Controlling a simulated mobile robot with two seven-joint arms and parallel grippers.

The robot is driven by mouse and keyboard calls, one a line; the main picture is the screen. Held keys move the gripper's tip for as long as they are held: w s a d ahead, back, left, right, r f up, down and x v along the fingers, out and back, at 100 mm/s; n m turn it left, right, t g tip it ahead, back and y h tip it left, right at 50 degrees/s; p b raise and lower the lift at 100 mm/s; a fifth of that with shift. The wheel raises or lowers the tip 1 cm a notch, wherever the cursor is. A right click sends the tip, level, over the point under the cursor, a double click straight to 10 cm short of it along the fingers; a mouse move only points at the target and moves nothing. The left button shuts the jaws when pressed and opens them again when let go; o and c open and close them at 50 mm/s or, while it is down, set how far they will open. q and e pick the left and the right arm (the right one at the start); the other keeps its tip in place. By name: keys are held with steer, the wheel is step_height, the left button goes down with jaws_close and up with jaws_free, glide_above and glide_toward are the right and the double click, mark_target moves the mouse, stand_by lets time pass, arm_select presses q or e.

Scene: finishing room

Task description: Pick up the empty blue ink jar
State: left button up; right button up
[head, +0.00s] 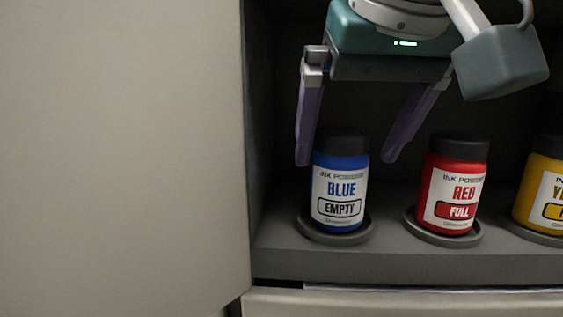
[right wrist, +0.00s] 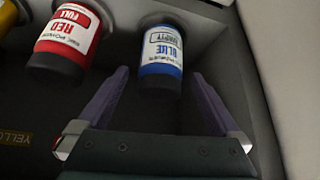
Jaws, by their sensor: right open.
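The blue ink jar (head: 340,185) has a black lid and a label reading "BLUE EMPTY". It stands upright on a round grey coaster (head: 335,236) inside a dark compartment. In the right wrist view the blue jar (right wrist: 161,52) shows just beyond the fingertips, between the two fingers, with a gap on each side. My left gripper is not in view.
A red jar (head: 454,187) labelled "FULL" stands on its coaster close to the right finger. A yellow jar (head: 543,187) stands farther right, cut off by the picture edge. A pale panel (head: 120,150) borders the compartment on the left.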

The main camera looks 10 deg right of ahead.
mark_target(340, 184)
steer(key=x, duration=0.2)
steer(key=b+x, duration=0.1)
steer(key=s+x, duration=0.1)
steer(key=x, duration=0.1)
steer(key=shift+w+f+b, duration=0.25)
steer(key=shift+f+b, duration=0.15)
steer(key=shift+f, duration=0.2)
steer(key=shift+w+f, duration=0.3)
steer(key=shift+f, duration=0.05)
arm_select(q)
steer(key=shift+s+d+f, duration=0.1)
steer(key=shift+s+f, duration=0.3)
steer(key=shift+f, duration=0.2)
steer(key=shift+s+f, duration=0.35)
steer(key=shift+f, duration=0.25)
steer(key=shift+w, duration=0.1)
arm_select(e)
steer(key=c, duration=1.4)
